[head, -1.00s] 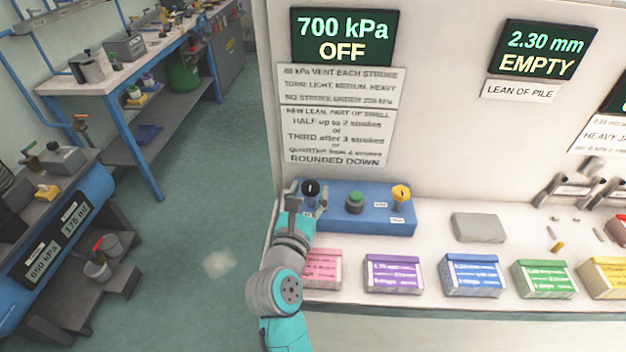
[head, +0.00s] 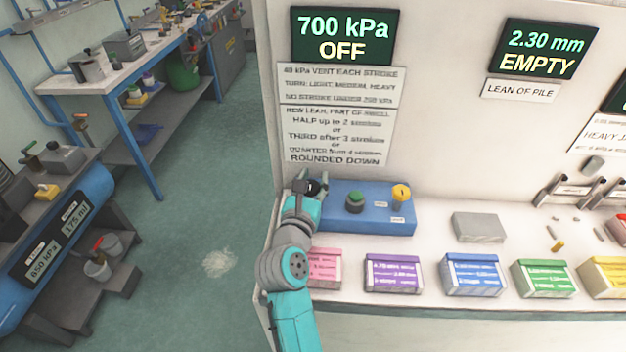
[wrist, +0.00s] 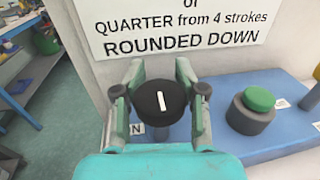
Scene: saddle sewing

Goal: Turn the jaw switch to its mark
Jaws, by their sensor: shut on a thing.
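The jaw switch is a round black knob (wrist: 161,101) with a white line on its top, standing at the left end of the blue control box (head: 335,222). In the wrist view the line points nearly straight up the picture. My gripper (head: 311,187) is shut on the knob, one finger on each side of it. In the wrist view a white label (wrist: 136,129) reading "N" at its visible end lies partly hidden behind my left finger. The screen (head: 344,38) above reads 700 kPa and OFF.
A green button (head: 355,198) and a yellow knob (head: 401,193) stand to the right on the same box. Several coloured boxes, the nearest pink (head: 326,267), line the counter's front. A grey block (head: 476,226) lies right of the control box.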

